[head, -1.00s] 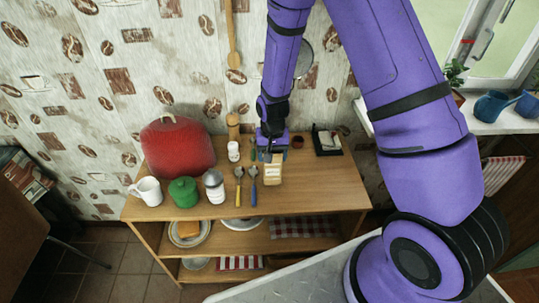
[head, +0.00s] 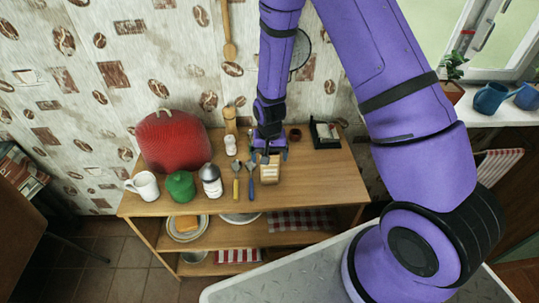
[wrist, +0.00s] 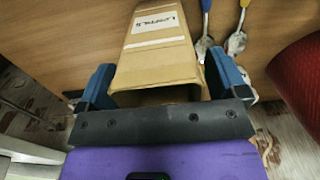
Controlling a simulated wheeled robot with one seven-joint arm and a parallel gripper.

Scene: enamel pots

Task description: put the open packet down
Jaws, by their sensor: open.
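The packet (head: 270,171) is a tan cardboard box with a white label. It rests on the wooden sideboard's top, right of the blue-handled spoon. In the wrist view the packet (wrist: 155,45) lies between the fingers, with its open end towards the gripper's palm. I cannot tell whether either finger touches the cardboard.
The blue-handled spoon (head: 251,185) and yellow-handled spoon (head: 236,186) lie close left. A shaker (head: 211,181), green pot (head: 180,187), white mug (head: 143,186) and red rounded object (head: 173,142) stand farther left. A black tray (head: 325,135) is back right. The sideboard's front right (head: 325,180) is clear.

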